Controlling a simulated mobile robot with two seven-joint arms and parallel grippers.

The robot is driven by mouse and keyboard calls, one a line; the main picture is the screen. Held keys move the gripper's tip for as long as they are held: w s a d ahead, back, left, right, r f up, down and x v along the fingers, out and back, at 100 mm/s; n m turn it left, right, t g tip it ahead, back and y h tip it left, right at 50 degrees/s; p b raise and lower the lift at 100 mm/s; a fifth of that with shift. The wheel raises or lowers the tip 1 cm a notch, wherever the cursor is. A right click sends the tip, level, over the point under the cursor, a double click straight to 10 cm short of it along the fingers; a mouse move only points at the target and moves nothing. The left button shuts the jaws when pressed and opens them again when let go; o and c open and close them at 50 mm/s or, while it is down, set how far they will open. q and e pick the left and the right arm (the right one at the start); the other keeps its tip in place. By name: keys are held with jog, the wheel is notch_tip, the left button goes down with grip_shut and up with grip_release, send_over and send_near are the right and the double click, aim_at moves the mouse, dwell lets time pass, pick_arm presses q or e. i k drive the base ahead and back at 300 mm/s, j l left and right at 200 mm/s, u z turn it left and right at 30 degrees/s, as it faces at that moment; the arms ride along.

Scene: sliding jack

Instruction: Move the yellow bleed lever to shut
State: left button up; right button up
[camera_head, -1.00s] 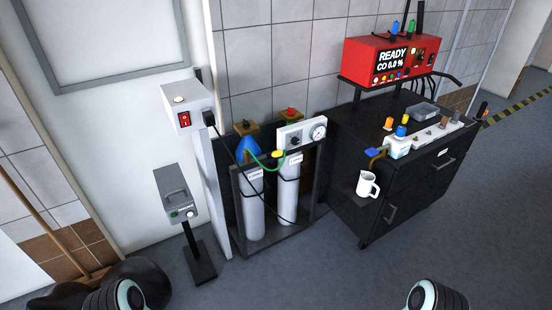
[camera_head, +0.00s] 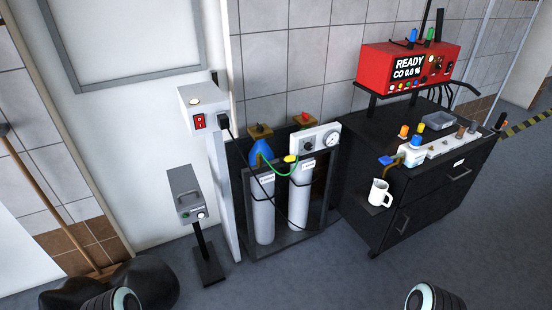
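A small yellow part (camera_head: 290,158), apparently the bleed lever, sits at the lower left of a white gauge panel (camera_head: 316,137) above two grey cylinders. It is too small to tell its exact position or angle. A green hose (camera_head: 276,170) runs close to it from the blue-topped left cylinder (camera_head: 263,210). The panel has a dark knob (camera_head: 308,147) and a round gauge (camera_head: 331,140). Neither of my grippers is in view; only round parts of my arms show at the bottom edge, well short of the cylinders.
A black cabinet (camera_head: 410,220) with a white mug (camera_head: 380,193) stands to the right, under a red console (camera_head: 405,65) reading READY, CO 0.0 %. A grey box on a post (camera_head: 186,193) stands left of the cylinders. Black bags (camera_head: 140,280) lie at lower left. The floor in front is clear.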

aim_at(291, 158)
jog(key=i+l+u, duration=0.1)
jog(key=u, duration=0.25)
jog(key=i+l+u, duration=0.15)
jog(key=u, duration=0.25)
jog(key=i+l+u, duration=0.2)
jog(key=u, duration=0.15)
